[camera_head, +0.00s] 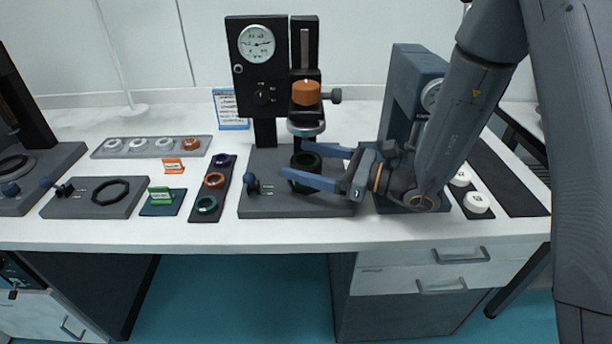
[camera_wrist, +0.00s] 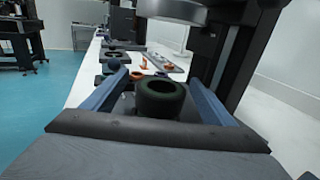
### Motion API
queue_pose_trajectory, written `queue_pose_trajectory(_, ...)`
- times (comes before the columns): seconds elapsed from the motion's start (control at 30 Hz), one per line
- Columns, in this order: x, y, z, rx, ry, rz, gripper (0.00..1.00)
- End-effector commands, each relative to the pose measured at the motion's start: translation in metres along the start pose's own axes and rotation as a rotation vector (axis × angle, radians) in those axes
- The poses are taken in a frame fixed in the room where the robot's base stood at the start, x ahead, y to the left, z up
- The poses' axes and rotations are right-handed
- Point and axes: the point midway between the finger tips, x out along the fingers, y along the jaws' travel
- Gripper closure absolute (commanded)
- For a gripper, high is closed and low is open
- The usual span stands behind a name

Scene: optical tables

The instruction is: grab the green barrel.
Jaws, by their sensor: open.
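The green barrel (camera_head: 305,164) is a dark, hollow cylinder with a green tint. It stands on the grey base of the gauge instrument, below its round holder. In the wrist view the barrel (camera_wrist: 160,98) sits between my two blue fingers, its green-rimmed opening facing up. My gripper (camera_head: 293,159) comes in from the right, low over the base, and is open. In the wrist view a finger of my gripper (camera_wrist: 156,75) lies on each side of the barrel, with gaps showing. The barrel's lower part is partly hidden by the near finger in the head view.
The gauge instrument (camera_head: 257,90) has a column and an orange knob (camera_head: 306,92) above the barrel. A black strip (camera_head: 193,213) with purple, orange and green rings lies to the left. A grey tray (camera_head: 125,154) stands behind. A blue-grey instrument (camera_head: 398,85) stands near my arm.

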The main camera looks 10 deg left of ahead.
Motion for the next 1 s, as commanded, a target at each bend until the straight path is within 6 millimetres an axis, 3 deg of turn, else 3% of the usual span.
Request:
queue_pose_trajectory(0.23,0.035,-0.002,0.0,0.0,0.001,0.004,0.21)
queue_pose_trajectory(0.57,0.04,-0.003,-0.001,0.0,0.001,0.001,0.23)
queue_pose_trajectory(0.87,0.04,-0.003,-0.001,0.0,0.001,0.001,0.74)
queue_pose_trajectory(1.0,0.04,-0.003,-0.001,0.0,0.001,0.001,0.74)
